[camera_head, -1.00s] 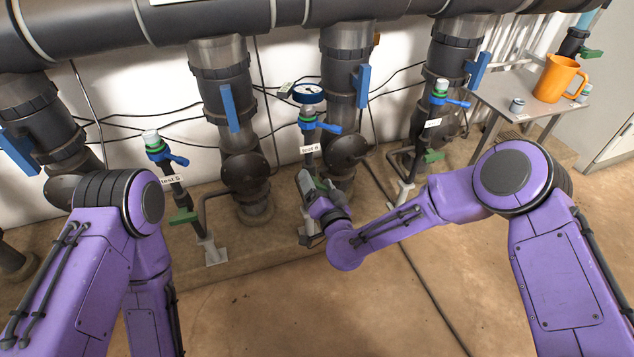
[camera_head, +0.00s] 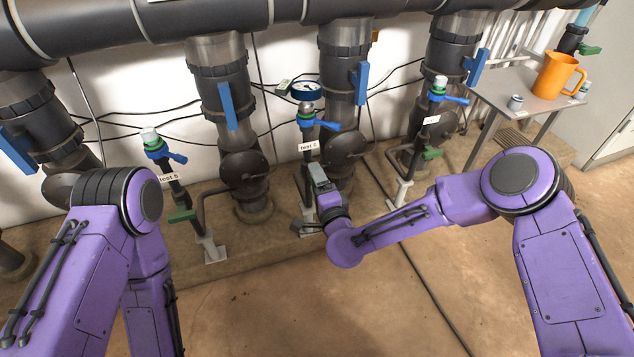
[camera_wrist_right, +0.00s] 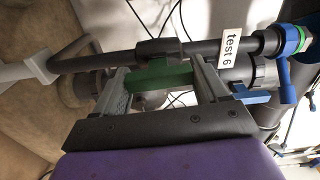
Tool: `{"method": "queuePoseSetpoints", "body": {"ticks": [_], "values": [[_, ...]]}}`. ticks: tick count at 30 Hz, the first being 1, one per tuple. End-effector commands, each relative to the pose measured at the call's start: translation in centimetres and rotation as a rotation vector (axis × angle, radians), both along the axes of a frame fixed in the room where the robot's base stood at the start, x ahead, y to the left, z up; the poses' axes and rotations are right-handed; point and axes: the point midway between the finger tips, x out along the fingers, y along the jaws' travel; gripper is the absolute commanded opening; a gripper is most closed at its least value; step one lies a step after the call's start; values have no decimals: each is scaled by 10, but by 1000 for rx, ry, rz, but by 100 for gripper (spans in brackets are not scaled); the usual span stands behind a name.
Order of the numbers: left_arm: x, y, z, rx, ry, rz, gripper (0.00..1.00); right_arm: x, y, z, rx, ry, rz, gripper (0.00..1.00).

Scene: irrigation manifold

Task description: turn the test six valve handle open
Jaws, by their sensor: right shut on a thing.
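The test 6 valve is a thin dark pipe with a white "test 6" label (camera_head: 308,147), a blue lever (camera_head: 327,125) and a round gauge on top. Its green handle (camera_wrist_right: 163,75) shows in the right wrist view between the two fingers of my right gripper (camera_wrist_right: 160,80), which is shut on it. There the handle looks roughly in line with the pipe. In the head view my right gripper (camera_head: 319,178) is at the lower part of the pipe and hides the green handle. My left gripper is out of view; only its arm shows.
Left of it stands the test 5 pipe with its green handle (camera_head: 183,215); a similar pipe with a green handle (camera_head: 433,153) stands right. Thick grey pipes with blue levers (camera_head: 229,106) rise behind. A table (camera_head: 515,86) holds an orange jug (camera_head: 557,76). The floor in front is clear.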

Motion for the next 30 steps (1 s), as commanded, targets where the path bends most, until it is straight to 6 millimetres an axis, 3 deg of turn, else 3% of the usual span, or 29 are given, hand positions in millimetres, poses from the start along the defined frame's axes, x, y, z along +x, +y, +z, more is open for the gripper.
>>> {"method": "queuePoseSetpoints", "body": {"ticks": [21,22,23,24,30], "values": [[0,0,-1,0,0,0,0,-1,1,-1,69,25,2,42],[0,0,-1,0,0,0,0,-1,1,-1,69,25,2,79],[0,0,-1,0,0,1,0,-1,1,-1,69,25,2,89],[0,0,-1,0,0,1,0,-1,0,-1,68,23,2,94],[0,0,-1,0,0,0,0,0,0,-1,67,23,1,94]]}}
